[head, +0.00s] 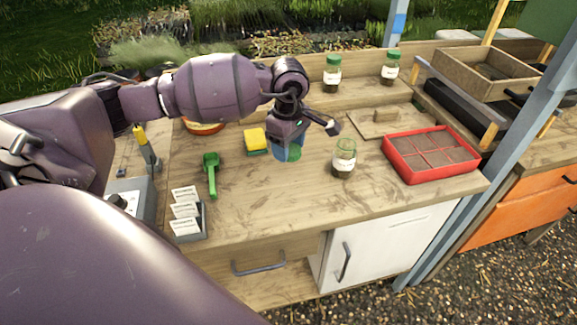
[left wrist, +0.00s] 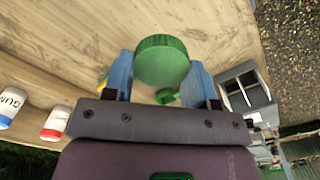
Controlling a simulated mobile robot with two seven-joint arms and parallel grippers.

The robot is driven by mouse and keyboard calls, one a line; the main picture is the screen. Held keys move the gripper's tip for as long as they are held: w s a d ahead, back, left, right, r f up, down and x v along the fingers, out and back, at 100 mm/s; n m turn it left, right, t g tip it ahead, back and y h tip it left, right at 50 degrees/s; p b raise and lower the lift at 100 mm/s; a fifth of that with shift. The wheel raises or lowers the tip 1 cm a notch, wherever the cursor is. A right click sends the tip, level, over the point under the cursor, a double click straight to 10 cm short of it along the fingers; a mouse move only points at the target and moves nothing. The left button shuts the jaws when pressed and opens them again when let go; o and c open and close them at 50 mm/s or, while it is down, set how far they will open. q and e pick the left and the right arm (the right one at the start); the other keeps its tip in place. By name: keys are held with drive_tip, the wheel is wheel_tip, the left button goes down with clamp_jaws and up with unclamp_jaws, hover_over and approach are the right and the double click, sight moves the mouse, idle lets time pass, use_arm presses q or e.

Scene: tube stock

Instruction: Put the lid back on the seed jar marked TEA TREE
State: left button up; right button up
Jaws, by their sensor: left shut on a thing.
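My left gripper (head: 289,152) is shut on a green lid (head: 294,155) and holds it above the bench, to the left of the open jar. In the left wrist view the round, ribbed lid (left wrist: 162,62) sits between the blue fingers of the left gripper (left wrist: 161,80). A clear glass jar (head: 344,160) stands upright and without a lid on the bench, with dark contents low inside. Its white label is too small to read. Two similar jars with green lids, one (head: 332,75) and another (head: 391,68), stand at the back. My right gripper is not in view.
A red seed tray (head: 393,158) lies right of the open jar, a wooden board (head: 368,124) behind it. A green scoop (head: 211,172), a yellow sponge (head: 255,138) and a card holder (head: 204,222) are on the left. The bench front before the jar is clear.

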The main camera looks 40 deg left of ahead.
use_arm(q)
wheel_tip(320, 180, up, 7)
drive_tip(key=shift+f, duration=0.1)
idle(0.4)
